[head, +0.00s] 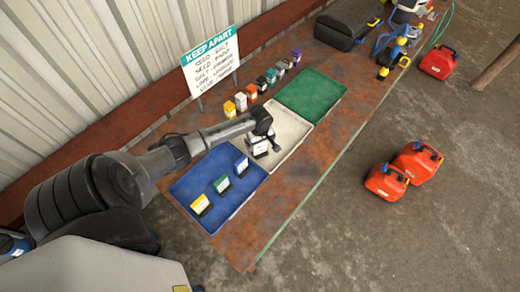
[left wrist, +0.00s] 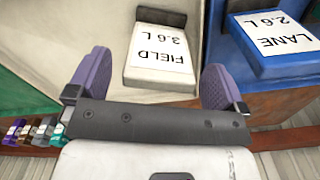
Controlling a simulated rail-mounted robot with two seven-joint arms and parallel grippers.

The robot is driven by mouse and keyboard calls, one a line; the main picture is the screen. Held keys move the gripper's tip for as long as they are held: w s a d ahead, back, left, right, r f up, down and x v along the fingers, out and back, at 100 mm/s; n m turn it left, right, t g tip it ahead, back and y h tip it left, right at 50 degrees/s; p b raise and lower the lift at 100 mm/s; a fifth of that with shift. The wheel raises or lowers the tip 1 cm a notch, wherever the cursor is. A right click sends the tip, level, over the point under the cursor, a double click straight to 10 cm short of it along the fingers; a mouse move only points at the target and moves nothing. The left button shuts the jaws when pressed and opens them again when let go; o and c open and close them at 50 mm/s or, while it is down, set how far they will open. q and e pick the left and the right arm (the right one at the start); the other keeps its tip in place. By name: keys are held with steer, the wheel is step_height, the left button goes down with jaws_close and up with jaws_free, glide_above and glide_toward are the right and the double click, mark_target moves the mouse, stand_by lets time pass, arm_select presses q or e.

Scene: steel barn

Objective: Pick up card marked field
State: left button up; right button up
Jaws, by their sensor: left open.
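In the left wrist view the card lies ahead of the gap between the two purple finger pads (left wrist: 158,85), apart from both. My right gripper is not in view.
A blue card marked LANE (left wrist: 275,42) stands in the blue tray (head: 232,206) beside green and yellow cards. The green tray (head: 312,95) is empty. Several small cartons line the back, near a KEEP APART sign (head: 211,66). Red cans (head: 386,181) stand on the floor.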

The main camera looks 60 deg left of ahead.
mark_target(260, 148)
arm_select(q)
steer(key=shift+f, duration=1.25)
steer(key=c, duration=1.1)
